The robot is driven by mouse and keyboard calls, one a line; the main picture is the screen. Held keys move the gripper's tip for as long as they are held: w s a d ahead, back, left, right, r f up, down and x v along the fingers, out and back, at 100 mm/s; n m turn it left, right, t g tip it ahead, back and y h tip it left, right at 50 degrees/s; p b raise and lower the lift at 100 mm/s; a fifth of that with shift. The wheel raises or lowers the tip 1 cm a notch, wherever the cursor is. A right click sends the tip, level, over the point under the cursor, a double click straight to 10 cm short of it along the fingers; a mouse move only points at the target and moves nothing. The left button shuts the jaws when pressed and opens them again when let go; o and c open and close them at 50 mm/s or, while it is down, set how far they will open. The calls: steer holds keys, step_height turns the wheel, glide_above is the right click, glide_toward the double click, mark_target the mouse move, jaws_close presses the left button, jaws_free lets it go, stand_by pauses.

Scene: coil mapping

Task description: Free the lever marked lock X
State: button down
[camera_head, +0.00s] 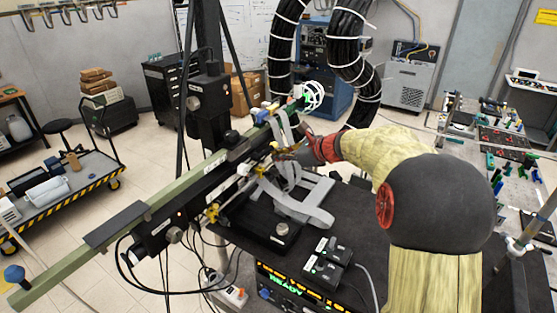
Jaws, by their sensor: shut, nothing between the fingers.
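A coil-mapping stage with a long green rail (165,192) runs diagonally from the lower left to the picture's middle. Small brass-coloured levers or clamps (212,212) sit on its side. Their markings are too small to read, so I cannot tell which one is lock X. My gripper (284,153) is at the rail's right side, close to the brass and white fittings (262,168). Its fingers are small and partly lost among the grey cable strips; it looks shut and empty. I cannot tell whether it touches a lever.
Loose grey ribbon cables (300,205) hang just below my gripper. A black tripod leg and column (208,100) stand behind the rail. A control box reading READY (290,285) and small black boxes (328,262) are in front. Thick black hoses (350,60) rise behind.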

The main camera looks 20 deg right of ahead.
mark_target(275, 147)
steer(key=shift+r+n+t+h+b, duration=0.3)
steer(key=shift+n+t+b, duration=0.15)
steer(key=shift+b, duration=1.2)
steer(key=r+n+t+h+b, duration=0.1)
steer(key=n+b, duration=0.1)
steer(key=b, duration=0.6)
steer(key=a+r+n+t+h+b, duration=0.1)
steer(key=n+t+b, duration=0.1)
steer(key=b, duration=0.6)
steer(key=s+r+n+t+h+b, duration=0.1)
steer(key=r+n+b, duration=0.1)
steer(key=b, duration=0.6)
steer(key=shift+s+a+n+t, duration=0.1)
steer(key=shift+a+n+t, duration=0.25)
steer(key=shift+n, duration=0.1)
steer(key=shift+a+r+h+b, duration=0.1)
steer(key=shift+h+b, duration=0.2)
steer(key=shift+b, duration=0.4)
steer(key=shift+s+a+r+n+b, duration=0.2)
steer(key=shift+a+r+n+b, duration=0.15)
steer(key=shift+b, duration=0.3)
steer(key=shift+s+a+r, duration=0.1)
steer(key=shift+s+r, duration=0.05)
steer(key=shift+r, duration=0.05)
